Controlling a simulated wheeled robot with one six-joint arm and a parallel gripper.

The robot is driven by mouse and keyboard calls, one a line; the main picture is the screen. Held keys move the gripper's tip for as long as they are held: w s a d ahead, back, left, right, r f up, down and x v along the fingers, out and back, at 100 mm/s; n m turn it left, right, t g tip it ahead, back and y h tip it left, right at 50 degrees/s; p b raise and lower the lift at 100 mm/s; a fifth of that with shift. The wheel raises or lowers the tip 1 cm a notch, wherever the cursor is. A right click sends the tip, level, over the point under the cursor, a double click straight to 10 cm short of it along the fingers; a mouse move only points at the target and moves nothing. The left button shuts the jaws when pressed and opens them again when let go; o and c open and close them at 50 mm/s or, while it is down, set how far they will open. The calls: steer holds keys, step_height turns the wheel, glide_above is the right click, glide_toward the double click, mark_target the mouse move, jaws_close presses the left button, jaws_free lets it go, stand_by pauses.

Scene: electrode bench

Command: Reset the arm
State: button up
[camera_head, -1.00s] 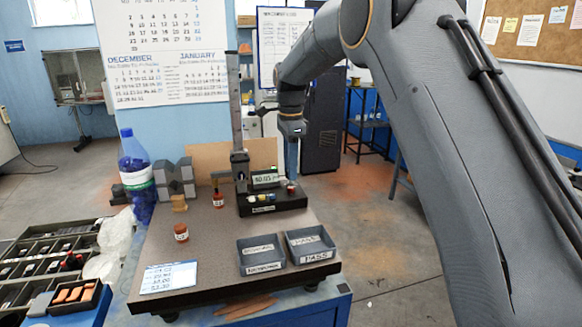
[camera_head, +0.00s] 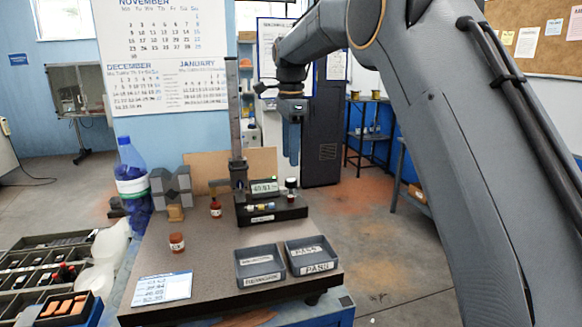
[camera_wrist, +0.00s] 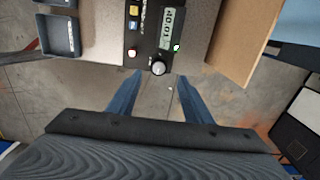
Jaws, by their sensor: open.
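My gripper (camera_head: 290,140) hangs in the air behind the right part of the bench, fingers pointing down. In the wrist view my gripper (camera_wrist: 158,85) shows two blue fingers apart with nothing between them. The height gauge (camera_head: 237,130) stands upright at the back of the grey bench plate (camera_head: 215,265). Its dark base unit (camera_head: 285,212) carries a small lit display (camera_head: 264,186) and knobs. In the wrist view the display (camera_wrist: 172,28) lies just beyond the fingertips, apart from them.
Two grey trays, one labelled PASS (camera_head: 312,256) and one labelled REWORK (camera_head: 260,265), sit at the front right. Two brown electrodes (camera_head: 177,243) (camera_head: 215,208) stand on the plate. A paper card (camera_head: 162,288) lies front left. A blue bottle (camera_head: 133,175) stands at the left.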

steer(key=shift+r, duration=0.3)
steer(key=s+d+f+n+b, duration=0.1)
steer(key=s+d+f+n, duration=0.4)
steer(key=s+f, duration=0.3)
steer(key=s+d+f+n+b, duration=0.1)
steer(key=s+d+f+n, duration=0.3)
steer(key=s+d+f, duration=0.4)
steer(key=s+d+f+n+t+b, duration=0.1)
steer(key=s+d+f+n, duration=0.4)
steer(key=s, duration=1.2)
step_height(320, 180, down, 4)
steer(key=shift+d+r+n+b, duration=0.25)
steer(key=shift+d+n+b, duration=0.05)
steer(key=shift+d, duration=0.7)
steer(key=shift+w, duration=0.1)
